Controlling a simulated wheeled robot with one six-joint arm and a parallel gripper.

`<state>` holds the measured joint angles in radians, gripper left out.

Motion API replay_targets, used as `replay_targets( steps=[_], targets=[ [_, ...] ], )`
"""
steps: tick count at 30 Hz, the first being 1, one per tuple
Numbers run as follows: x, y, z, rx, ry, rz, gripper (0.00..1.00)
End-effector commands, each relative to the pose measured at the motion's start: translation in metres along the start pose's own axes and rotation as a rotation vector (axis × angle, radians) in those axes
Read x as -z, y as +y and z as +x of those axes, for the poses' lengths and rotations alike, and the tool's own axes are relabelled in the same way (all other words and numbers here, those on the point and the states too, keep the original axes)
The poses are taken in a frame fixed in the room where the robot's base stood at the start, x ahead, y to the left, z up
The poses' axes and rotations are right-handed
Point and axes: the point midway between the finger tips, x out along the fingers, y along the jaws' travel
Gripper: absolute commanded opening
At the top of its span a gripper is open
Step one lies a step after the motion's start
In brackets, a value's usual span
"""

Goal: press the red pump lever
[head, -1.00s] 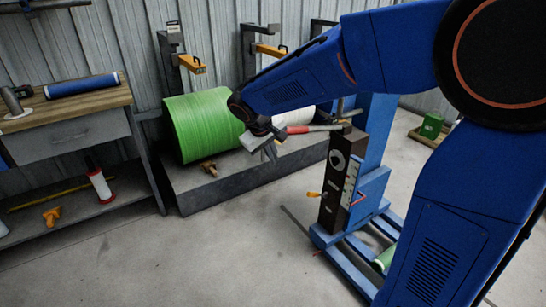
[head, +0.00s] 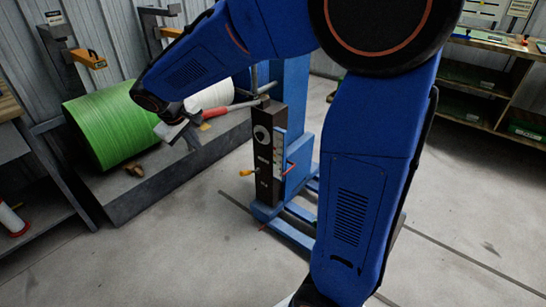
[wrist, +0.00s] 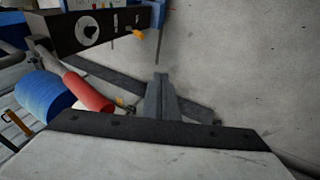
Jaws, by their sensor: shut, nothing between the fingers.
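The red pump lever (head: 216,111) sticks out to the left from the top of a dark pump box (head: 265,150) on a blue stand, sloping slightly down to its red grip. My gripper (head: 190,138) is shut and empty, just left of and below the grip end in the head view. In the wrist view the red grip (wrist: 88,92) lies left of my shut fingers (wrist: 160,95), with a visible gap. The pump box with its round dial (wrist: 88,30) shows at the top left there.
A green roll (head: 110,122) and a white roll (head: 212,95) rest on a low grey plinth (head: 165,185) behind the gripper. A blue roll (wrist: 45,95) shows beside the grip in the wrist view. A yellow knob (head: 246,172) juts from the pump box. The front floor is clear.

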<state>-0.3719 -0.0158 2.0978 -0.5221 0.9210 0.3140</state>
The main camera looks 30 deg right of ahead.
Motion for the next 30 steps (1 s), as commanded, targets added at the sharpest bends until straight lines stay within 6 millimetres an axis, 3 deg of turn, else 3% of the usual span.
replay_targets(
  steps=[9, 14, 30],
  targets=[
    [-0.001, 0.001, -0.001, 0.001, 0.000, 0.002, 0.00],
    [-0.016, 0.009, -0.008, 0.013, 0.002, 0.022, 0.00],
    [-0.133, 0.042, -0.050, 0.115, 0.017, 0.174, 0.00]
  ],
)
